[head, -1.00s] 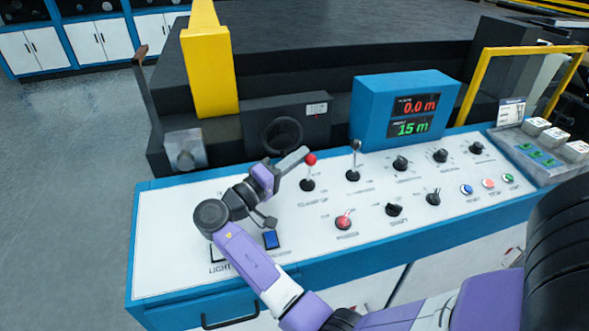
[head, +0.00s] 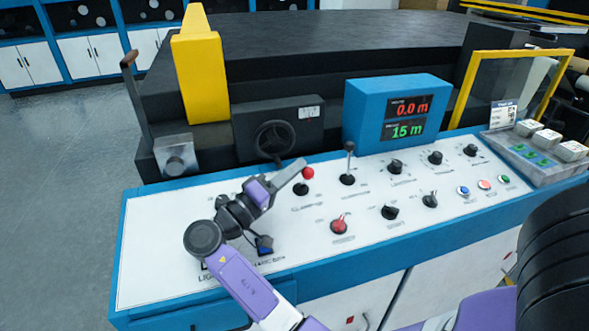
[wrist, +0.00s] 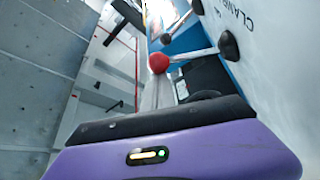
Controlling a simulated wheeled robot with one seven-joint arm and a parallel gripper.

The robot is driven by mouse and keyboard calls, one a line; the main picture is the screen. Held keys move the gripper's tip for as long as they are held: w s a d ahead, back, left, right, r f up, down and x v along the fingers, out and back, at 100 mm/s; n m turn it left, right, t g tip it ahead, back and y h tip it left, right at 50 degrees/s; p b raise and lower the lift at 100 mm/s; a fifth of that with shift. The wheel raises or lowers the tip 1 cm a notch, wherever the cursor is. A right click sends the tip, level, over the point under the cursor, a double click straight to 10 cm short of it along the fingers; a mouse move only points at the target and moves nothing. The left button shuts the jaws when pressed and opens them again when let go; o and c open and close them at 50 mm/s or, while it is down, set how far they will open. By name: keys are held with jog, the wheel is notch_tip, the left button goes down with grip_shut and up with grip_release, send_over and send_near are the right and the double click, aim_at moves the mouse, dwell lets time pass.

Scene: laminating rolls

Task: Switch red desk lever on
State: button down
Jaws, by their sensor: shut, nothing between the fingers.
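The red desk lever is a short metal stick with a red ball knob (head: 308,173) on a black base, standing on the white top of the blue control desk. My gripper (head: 298,166) is shut and empty, with its fingertips just left of the red knob. In the wrist view the red knob (wrist: 158,62) shows just beyond the purple gripper body, with its rod running right to a black base beside the printed label. I cannot tell whether the fingers touch the knob.
A second lever with a dark knob (head: 349,146) stands just right of the red one. A red rotary switch (head: 339,226) and black knobs (head: 390,212) sit nearby. A blue display box (head: 395,112) and a black handwheel (head: 276,140) stand behind the desk's front panel.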

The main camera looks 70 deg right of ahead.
jog(key=shift+s+a+f, duration=0.1)
jog(key=shift+f, duration=0.15)
jog(key=shift+a+f, duration=0.1)
jog(key=shift+a, duration=0.15)
jog(key=v, duration=0.2)
jog(key=b+v, duration=0.1)
jog(key=v, duration=0.1)
jog(key=b+v, duration=0.1)
jog(key=v, duration=0.2)
jog(key=shift+w, duration=0.3)
jog(key=shift+r, duration=0.25)
